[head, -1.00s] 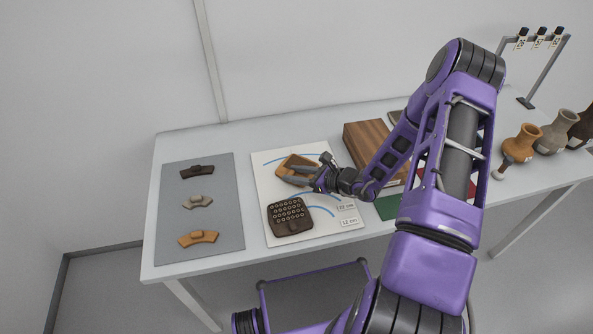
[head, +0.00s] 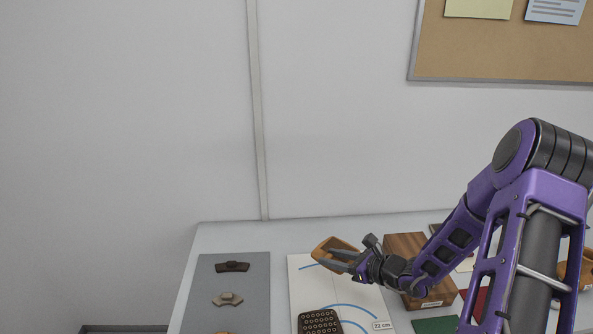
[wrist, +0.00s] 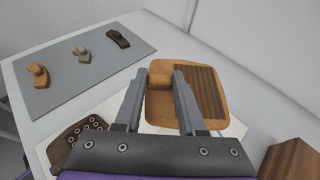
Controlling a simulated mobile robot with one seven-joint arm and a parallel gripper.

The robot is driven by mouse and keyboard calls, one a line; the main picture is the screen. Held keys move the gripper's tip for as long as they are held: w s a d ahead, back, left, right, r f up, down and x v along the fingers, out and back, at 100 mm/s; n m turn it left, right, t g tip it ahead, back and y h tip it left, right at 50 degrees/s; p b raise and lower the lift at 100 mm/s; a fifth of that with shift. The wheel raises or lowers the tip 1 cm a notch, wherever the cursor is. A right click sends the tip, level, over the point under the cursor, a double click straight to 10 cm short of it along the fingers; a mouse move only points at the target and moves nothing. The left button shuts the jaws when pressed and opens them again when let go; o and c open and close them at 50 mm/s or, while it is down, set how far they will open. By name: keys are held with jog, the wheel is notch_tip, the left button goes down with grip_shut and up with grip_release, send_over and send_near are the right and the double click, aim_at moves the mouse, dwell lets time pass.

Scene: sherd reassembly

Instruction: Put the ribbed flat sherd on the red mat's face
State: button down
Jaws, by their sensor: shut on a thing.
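My gripper (head: 338,258) is shut on an orange-tan sherd with a dark ribbed patch (wrist: 205,92) and a raised block. The sherd (head: 326,250) appears held above the back of the white sheet, tilted in the head view. In the wrist view the fingers (wrist: 160,82) lie on both sides of its block. The red mat (head: 482,303) lies to the right, partly hidden behind my arm.
The white sheet (head: 300,275) bears a dark sherd with ring marks (head: 320,320). A grey mat (head: 205,300) with small sherds lies left. A wooden block (head: 405,245) and a green mat (head: 435,325) lie between the sheet and the red mat.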

jog(key=s+r+m+t+h, duration=0.2)
jog(key=s+r+m+h, duration=0.1)
jog(key=r, duration=0.2)
jog(key=shift+s+r, duration=0.15)
jog(key=shift+s, duration=0.05)
dwell(0.6)
jog(key=n+g+y+b, duration=0.2)
jog(key=n+y+b, duration=0.1)
jog(key=b, duration=0.1)
send_over(344, 307)
notch_tip(344, 307, down, 5)
notch_tip(344, 307, down, 6)
jog(key=shift+s+r+b, duration=0.1)
jog(key=shift+r+b, duration=0.1)
jog(key=shift+b, duration=0.3)
jog(key=shift+f+b, duration=0.35)
jog(key=shift+f, duration=2.05)
